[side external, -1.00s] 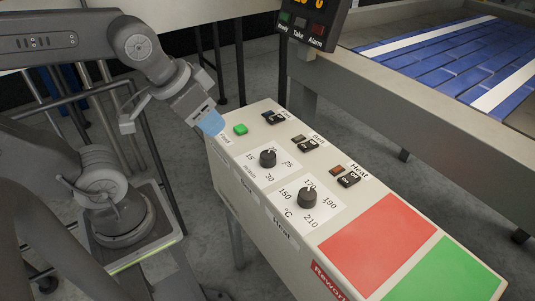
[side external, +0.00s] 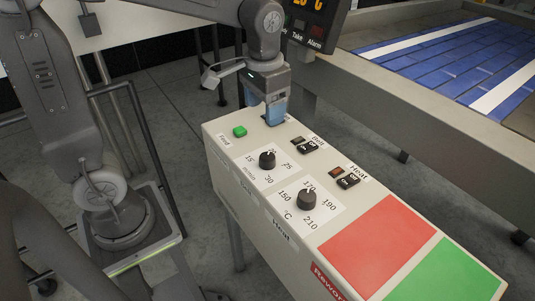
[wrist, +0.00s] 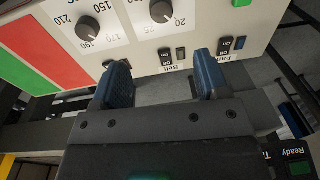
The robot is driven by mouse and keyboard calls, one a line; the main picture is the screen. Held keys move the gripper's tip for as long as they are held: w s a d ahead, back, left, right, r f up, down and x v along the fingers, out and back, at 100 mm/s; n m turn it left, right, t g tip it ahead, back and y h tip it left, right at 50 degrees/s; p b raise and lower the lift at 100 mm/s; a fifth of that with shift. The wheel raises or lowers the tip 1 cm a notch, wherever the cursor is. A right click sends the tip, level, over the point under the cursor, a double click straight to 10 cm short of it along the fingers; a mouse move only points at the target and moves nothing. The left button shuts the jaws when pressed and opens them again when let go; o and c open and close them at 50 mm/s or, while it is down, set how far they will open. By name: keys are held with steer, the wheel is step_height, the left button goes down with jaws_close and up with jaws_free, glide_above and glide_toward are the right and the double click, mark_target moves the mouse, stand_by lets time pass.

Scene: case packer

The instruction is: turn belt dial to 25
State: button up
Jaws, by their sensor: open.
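The belt dial (side external: 267,160) is a black knob on a white scale plate with numbers including 15 and 30, on the slanted control panel. It also shows at the top of the wrist view (wrist: 161,12). I cannot read its exact setting. My gripper (side external: 272,114) is above the panel's far edge, by the fan switch, which it mostly hides in the side view. It is apart from the dial. In the wrist view, the two blue fingers (wrist: 162,72) are spread with nothing between them, and the dial lies beyond their tips.
The heat dial (side external: 306,199) sits nearer the camera than the belt dial. Belt switches (side external: 305,144), heat switches (side external: 345,177) and a green button (side external: 240,131) are on the panel. Red (side external: 378,242) and green (side external: 447,272) squares fill the near end. A blue conveyor (side external: 440,65) stands behind.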

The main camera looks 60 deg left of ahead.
mark_target(268, 156)
steer(key=shift+g, duration=0.3)
steer(key=f, duration=0.5)
steer(key=w+f, duration=0.1)
steer(key=f, duration=0.8)
steer(key=shift+w+a+f, duration=0.15)
steer(key=shift+a+f, duration=0.2)
steer(key=shift+a, duration=0.05)
steer(key=c, duration=0.9)
